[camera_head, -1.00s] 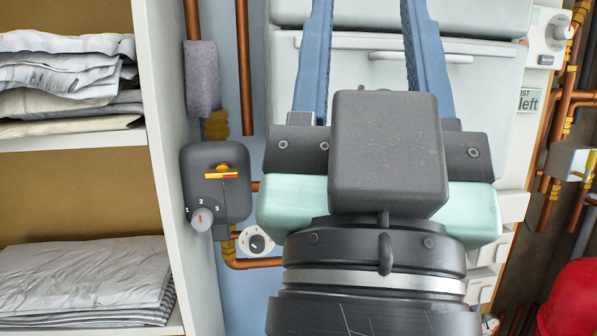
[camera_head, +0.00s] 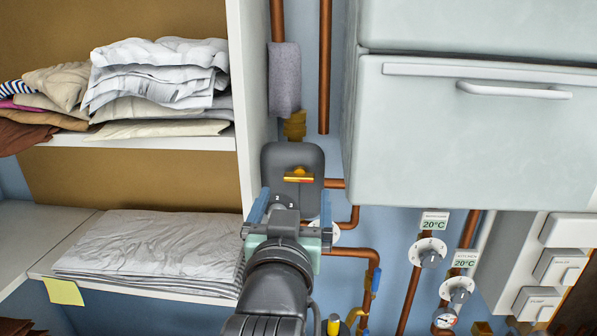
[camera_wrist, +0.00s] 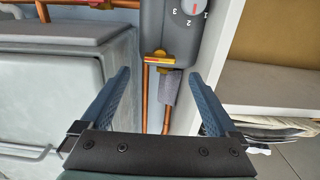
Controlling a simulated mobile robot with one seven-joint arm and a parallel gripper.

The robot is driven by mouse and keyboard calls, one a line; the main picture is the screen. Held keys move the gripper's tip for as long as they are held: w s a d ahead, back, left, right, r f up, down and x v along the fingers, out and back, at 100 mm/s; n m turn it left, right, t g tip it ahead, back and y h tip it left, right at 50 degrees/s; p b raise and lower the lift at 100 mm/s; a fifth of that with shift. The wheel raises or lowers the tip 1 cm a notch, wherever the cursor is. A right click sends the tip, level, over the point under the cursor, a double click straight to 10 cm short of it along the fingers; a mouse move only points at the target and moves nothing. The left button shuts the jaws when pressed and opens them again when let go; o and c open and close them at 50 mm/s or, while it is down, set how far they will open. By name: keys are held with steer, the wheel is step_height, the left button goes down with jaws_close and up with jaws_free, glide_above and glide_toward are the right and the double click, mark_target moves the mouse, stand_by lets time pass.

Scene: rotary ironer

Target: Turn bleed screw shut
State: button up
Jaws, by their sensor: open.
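A dark grey box (camera_head: 303,156) hangs on the blue wall beside the shelf. On its face is a brass fitting with a yellow and red bar (camera_head: 299,177); both the box (camera_wrist: 168,20) and the bar (camera_wrist: 158,57) also show in the wrist view. I cannot tell for sure which part is the bleed screw. My gripper (camera_head: 296,203) is open in front of the box's lower part and hides most of its numbered dial. In the wrist view the dial (camera_wrist: 192,7) shows at the top edge. Nothing is between the fingers (camera_wrist: 160,77); the bar lies beyond their tips.
A white shelf (camera_head: 190,143) with folded laundry stands close on the left. A pale cabinet (camera_head: 470,140) juts out on the right. Copper pipes (camera_head: 324,65) and a grey sleeve (camera_head: 285,78) run above the box. Gauges (camera_head: 428,252) and valves sit lower right.

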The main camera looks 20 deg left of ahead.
mark_target(299, 178)
steer(key=shift+p+x, duration=0.95)
steer(key=shift+x, duration=1.85)
steer(key=c, duration=1.4)
